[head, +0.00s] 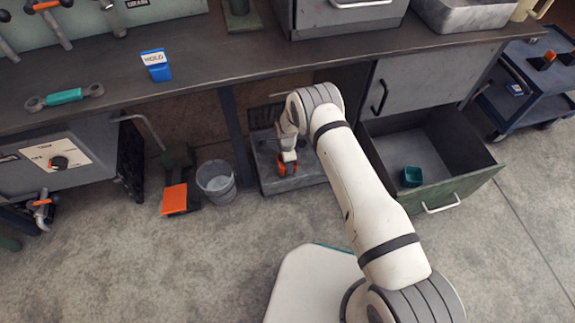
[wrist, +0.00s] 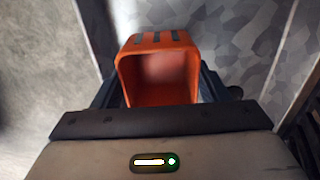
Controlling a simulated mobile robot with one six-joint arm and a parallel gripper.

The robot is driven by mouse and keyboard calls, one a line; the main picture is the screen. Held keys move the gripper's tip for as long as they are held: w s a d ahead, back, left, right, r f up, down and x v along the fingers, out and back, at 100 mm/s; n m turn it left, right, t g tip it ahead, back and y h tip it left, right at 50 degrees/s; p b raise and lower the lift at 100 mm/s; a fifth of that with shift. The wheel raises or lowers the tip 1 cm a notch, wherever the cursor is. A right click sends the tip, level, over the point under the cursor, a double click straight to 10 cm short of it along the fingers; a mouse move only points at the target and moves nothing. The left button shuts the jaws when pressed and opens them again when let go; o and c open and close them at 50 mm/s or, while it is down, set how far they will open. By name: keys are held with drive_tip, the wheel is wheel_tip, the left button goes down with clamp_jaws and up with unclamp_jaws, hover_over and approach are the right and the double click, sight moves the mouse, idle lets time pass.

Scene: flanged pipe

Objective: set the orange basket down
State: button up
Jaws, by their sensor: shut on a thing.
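The orange basket (wrist: 158,72) is a small open box with dark slots along its far side. In the wrist view it sits between my gripper's (wrist: 155,95) two dark fingers, which press on its left and right sides. In the head view the basket (head: 286,163) shows as a small orange patch under my gripper (head: 287,152), low over a grey tray-like platform (head: 268,183) beneath the workbench. I cannot tell whether the basket touches the platform.
A grey bucket (head: 216,182) and an orange pedal (head: 174,199) stand left of the platform. An open drawer (head: 440,140) with a teal cup (head: 411,176) juts out on the right. A bench leg (head: 236,137) rises close to the platform's left. The floor in front is clear.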

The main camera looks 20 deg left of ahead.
drive_tip(key=shift+d+f+b, duration=0.1)
drive_tip(key=shift+f+b, duration=0.4)
drive_tip(key=shift+f, duration=1)
drive_tip(key=shift+f, duration=0.1)
drive_tip(key=shift+f, duration=0.15)
drive_tip(key=o, duration=1)
drive_tip(key=shift+c, duration=0.2)
drive_tip(key=shift+r, duration=0.2)
wheel_tip(320, 180, up, 12)
drive_tip(key=p, duration=0.4)
